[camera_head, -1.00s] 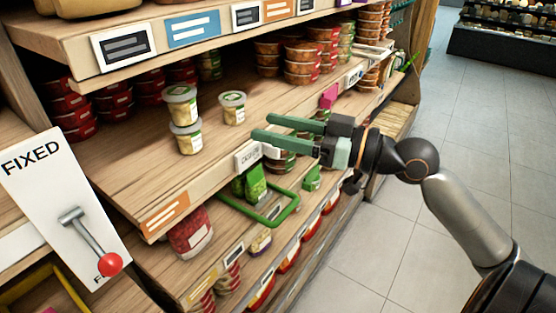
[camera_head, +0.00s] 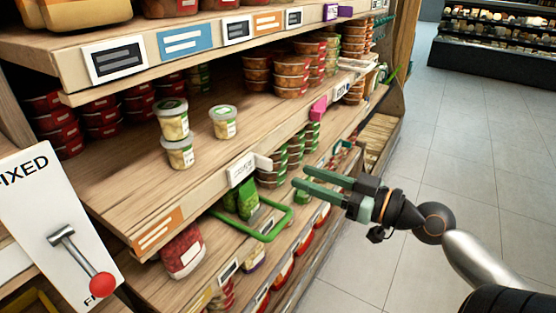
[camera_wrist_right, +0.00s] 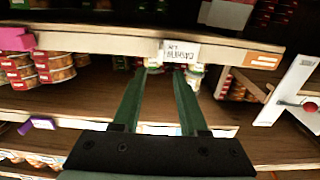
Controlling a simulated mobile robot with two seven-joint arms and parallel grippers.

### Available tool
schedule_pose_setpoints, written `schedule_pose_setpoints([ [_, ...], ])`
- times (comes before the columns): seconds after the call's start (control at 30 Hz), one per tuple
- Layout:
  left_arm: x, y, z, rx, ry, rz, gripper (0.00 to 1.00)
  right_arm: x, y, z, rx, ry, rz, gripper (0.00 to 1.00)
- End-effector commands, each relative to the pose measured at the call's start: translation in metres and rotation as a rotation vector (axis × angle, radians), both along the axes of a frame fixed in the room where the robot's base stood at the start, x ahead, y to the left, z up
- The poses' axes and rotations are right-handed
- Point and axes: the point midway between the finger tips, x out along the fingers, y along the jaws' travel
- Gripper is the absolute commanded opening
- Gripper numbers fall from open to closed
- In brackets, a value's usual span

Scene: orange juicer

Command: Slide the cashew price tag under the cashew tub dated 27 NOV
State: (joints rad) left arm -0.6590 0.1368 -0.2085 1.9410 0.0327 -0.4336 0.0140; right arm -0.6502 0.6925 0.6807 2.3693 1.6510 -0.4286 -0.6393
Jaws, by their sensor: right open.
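The white price tag (camera_head: 242,168) sits on the middle shelf's front edge. It also shows in the right wrist view (camera_wrist_right: 180,51), where its lettering appears to read cashew. A pale tub with a green lid (camera_head: 223,122) stands alone on that shelf behind the tag. To its left, one similar tub (camera_head: 173,118) is stacked on another (camera_head: 179,153). I cannot read a date on any of them. My right gripper (camera_head: 299,178) is open and empty, in front of the shelf and right of the tag, apart from it. My left gripper is not in view.
An orange label (camera_head: 158,232) and a pink holder (camera_head: 318,108) are on the same shelf edge. A green-framed holder (camera_head: 268,235) juts out below. A FIXED panel with a red-knobbed lever (camera_head: 101,285) stands left. The aisle floor is clear.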

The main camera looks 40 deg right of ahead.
Motion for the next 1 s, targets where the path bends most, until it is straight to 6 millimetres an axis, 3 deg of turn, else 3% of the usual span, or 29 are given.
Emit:
schedule_pose_setpoints([
  [0.23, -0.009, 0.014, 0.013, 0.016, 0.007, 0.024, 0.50, 0.030, 0.011, 0.006, 0.003, -0.002, -0.001, 0.42],
  [0.5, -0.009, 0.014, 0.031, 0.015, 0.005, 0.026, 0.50, 0.057, 0.022, 0.004, 0.003, -0.003, -0.003, 0.42],
  [1.0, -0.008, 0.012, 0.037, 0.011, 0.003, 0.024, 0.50, 0.069, 0.028, -0.001, 0.001, 0.001, -0.001, 0.42],
])
